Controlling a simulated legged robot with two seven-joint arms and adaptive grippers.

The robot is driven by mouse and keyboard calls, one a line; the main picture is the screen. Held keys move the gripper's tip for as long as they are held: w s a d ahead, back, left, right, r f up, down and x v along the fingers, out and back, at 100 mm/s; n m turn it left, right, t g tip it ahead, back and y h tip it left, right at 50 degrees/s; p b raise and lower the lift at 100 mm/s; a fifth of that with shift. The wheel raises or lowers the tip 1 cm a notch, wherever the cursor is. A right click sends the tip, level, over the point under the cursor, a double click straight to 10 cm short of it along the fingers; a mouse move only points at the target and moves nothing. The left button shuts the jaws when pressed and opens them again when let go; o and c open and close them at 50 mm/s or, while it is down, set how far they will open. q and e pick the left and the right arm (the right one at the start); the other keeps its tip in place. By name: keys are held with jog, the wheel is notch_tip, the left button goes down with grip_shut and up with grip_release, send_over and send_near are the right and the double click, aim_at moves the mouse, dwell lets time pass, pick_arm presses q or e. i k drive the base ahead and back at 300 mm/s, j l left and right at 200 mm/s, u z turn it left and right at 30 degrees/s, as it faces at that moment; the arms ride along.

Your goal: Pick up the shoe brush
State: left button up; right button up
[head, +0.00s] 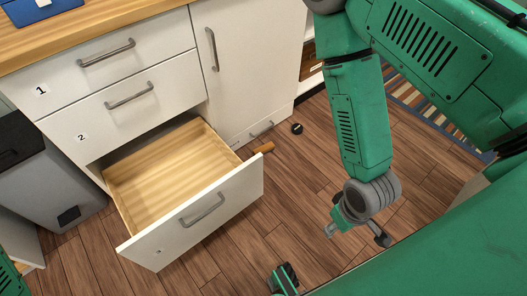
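A small brown wooden piece (264,147) lies on the floor just past the open drawer's right corner. It may be the shoe brush, but it is partly hidden by the drawer front and I cannot make out bristles. My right gripper (356,234) hangs above the floor to the right of the drawer, its fingers apart and nothing between them. It is well to the right of and nearer than the brown piece.
The lowest drawer (165,172) is pulled out and its visible inside is empty. A small black round object (297,128) lies on the floor by the white cabinet (245,60). A grey bin (45,185) stands left. A striped rug (430,112) lies at the right. Wooden floor is clear between.

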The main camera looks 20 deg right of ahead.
aim_at(269, 147)
jog(key=i+l, duration=0.15)
jog(key=l, duration=0.2)
jog(key=i+l, duration=0.15)
jog(key=l, duration=0.25)
jog(key=i+l, duration=0.2)
jog(key=l, duration=0.15)
jog(key=i+l, duration=0.65)
jog(key=l, duration=0.3)
jog(key=i+l, duration=0.7)
jog(key=l, duration=0.2)
jog(key=u, duration=0.05)
